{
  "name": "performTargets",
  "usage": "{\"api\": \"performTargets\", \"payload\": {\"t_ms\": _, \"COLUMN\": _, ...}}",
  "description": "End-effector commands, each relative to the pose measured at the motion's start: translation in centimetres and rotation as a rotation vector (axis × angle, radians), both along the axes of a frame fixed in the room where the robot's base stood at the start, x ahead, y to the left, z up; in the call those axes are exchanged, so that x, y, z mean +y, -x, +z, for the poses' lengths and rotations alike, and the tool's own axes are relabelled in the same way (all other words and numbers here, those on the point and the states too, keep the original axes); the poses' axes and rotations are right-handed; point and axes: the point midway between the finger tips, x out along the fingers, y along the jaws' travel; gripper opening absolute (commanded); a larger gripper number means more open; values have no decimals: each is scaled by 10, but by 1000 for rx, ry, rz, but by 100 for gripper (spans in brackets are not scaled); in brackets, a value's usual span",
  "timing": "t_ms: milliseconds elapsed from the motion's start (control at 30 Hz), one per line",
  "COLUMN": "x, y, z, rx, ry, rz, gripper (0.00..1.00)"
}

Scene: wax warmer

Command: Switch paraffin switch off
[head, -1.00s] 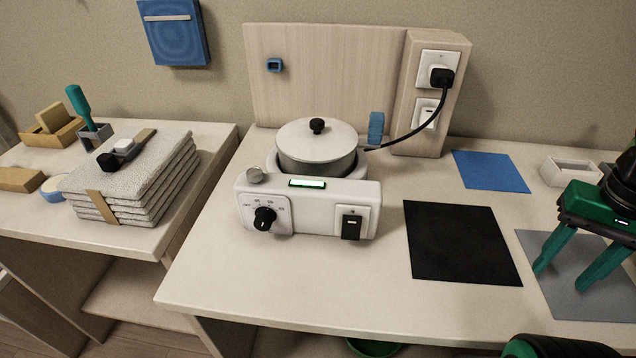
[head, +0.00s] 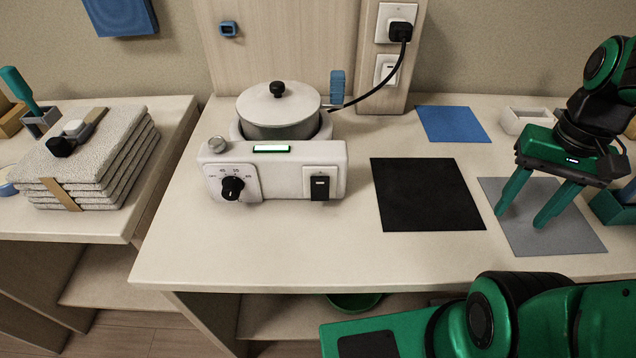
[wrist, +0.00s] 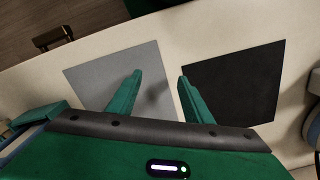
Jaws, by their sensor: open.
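The white wax warmer (head: 275,175) stands on the table with a lidded pot (head: 278,108) in it. Its front has a black dial (head: 232,188) on the left, a lit green display (head: 271,149) on top and a black rocker switch (head: 319,187) on a white plate at the right. A second switch, a white one (head: 388,68), sits on the wall post below the plugged-in socket. My gripper (head: 522,212) is open and empty over the grey mat, well right of the warmer. In the wrist view its fingers (wrist: 155,95) are apart with nothing between them.
A black mat (head: 427,194) lies between the warmer and my gripper, flat on the table. A blue mat (head: 451,124) and a white tray (head: 527,118) lie behind. A black cord (head: 385,84) runs from the socket towards the warmer. Folded towels (head: 90,165) lie on the left table.

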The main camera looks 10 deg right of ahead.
Motion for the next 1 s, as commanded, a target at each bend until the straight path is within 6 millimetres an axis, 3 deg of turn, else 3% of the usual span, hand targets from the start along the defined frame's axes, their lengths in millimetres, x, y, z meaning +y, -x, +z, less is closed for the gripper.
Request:
{"api": "performTargets", "payload": {"t_ms": 67, "x": 0, "y": 0, "z": 0, "rx": 0, "ry": 0, "rz": 0, "gripper": 44}}
{"api": "performTargets", "payload": {"t_ms": 200, "x": 3, "y": 9, "z": 7, "rx": -16, "ry": -1, "rz": 37, "gripper": 10}}
{"api": "performTargets", "payload": {"t_ms": 267, "x": 6, "y": 5, "z": 9, "rx": -16, "ry": -4, "rz": 90, "gripper": 0}}
{"api": "performTargets", "payload": {"t_ms": 367, "x": 16, "y": -9, "z": 14, "rx": -17, "ry": -10, "rz": 249, "gripper": 0}}
{"api": "performTargets", "payload": {"t_ms": 567, "x": 54, "y": -45, "z": 31, "rx": -24, "ry": -28, "rz": 731, "gripper": 0}}
{"api": "performTargets", "payload": {"t_ms": 800, "x": 113, "y": -79, "z": 50, "rx": -31, "ry": -53, "rz": 1343, "gripper": 0}}
{"api": "performTargets", "payload": {"t_ms": 1000, "x": 169, "y": -94, "z": 66, "rx": -37, "ry": -76, "rz": 1854, "gripper": 0}}
